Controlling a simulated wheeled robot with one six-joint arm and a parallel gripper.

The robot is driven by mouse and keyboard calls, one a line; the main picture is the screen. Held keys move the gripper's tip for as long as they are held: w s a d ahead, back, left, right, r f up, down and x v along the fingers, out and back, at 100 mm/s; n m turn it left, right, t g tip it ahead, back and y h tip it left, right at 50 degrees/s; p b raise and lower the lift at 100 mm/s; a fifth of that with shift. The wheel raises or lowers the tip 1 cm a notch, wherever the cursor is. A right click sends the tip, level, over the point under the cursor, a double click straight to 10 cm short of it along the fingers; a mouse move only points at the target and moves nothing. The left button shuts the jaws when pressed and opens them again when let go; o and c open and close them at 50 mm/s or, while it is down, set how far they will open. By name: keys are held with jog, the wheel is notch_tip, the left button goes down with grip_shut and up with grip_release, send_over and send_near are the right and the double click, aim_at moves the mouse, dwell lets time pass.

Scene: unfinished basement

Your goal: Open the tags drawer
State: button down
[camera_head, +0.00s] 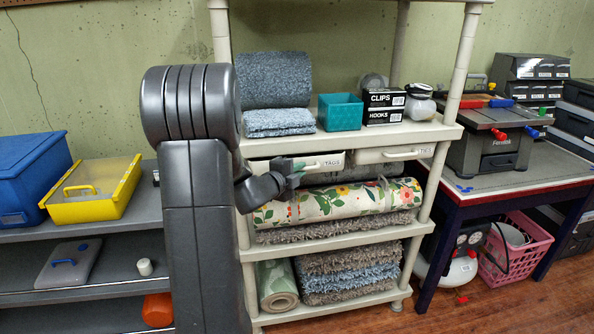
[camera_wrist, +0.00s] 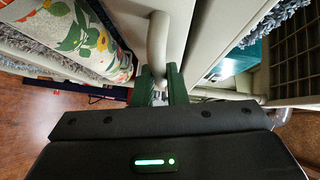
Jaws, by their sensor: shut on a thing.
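The tags drawer (camera_head: 337,160) is a cream drawer with a "TAGS" label, on the left under the shelf unit's middle shelf. Its front looks about flush with the ties drawer (camera_head: 372,157) to its right; a small gap is too fine to tell. My gripper (camera_head: 296,171) is at the left part of the drawer front and hides some of it. In the wrist view my gripper's green fingers (camera_wrist: 160,88) are shut on the cream bar handle (camera_wrist: 157,40) of the tags drawer.
A rolled floral rug (camera_head: 340,201) lies just below the drawers, close under my gripper. A teal basket (camera_head: 340,112), black boxes (camera_head: 384,106) and folded grey textiles (camera_head: 279,122) stand on the shelf above. Wooden floor (camera_head: 510,305) is free at the front right.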

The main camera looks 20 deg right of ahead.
jog(key=s+a+b, duration=0.2)
jog(key=s, duration=0.7)
jog(key=s+a+b, duration=0.2)
jog(key=s+b, duration=0.1)
jog(key=s, duration=0.7)
jog(key=shift+a, duration=0.3)
jog(key=shift+s, duration=0.1)
jog(key=c, duration=1.7)
grip_release()
jog(key=p+v, duration=0.2)
jog(key=v, duration=1.2)
jog(key=shift+d, duration=0.15)
jog(key=shift+b+x, duration=1)
jog(key=shift+x, duration=5.9)
